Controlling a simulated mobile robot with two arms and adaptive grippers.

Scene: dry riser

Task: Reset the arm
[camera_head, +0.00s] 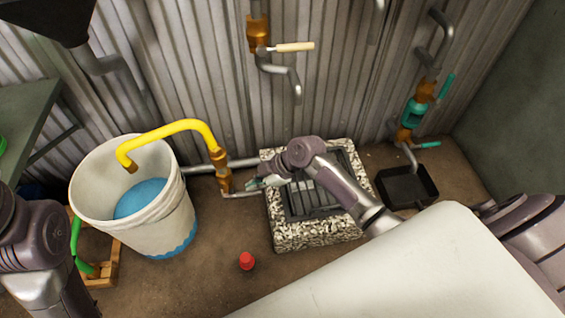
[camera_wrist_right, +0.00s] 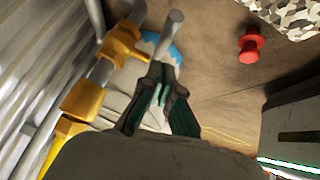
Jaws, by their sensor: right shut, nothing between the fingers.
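My right arm reaches in from the right over the speckled drain. Its gripper (camera_head: 256,184) is shut and empty, beside the brass fitting (camera_head: 222,172) at the foot of the yellow pipe (camera_head: 178,127). In the right wrist view the closed fingers (camera_wrist_right: 164,84) point at a grey rod-like pipe end (camera_wrist_right: 172,32), which overlaps them; whether they touch is unclear. The brass fitting (camera_wrist_right: 120,45) lies left of the fingers there. My left arm (camera_head: 40,245) shows at the left edge, its gripper out of the picture.
A white bucket (camera_head: 160,215) with blue inside stands under the yellow pipe. A red knob-like object (camera_head: 247,261) is on the floor. The drain's stone rim (camera_head: 283,234) and a black tray (camera_head: 407,187) lie to the right. Pipes with valves (camera_head: 257,32) run along the corrugated wall.

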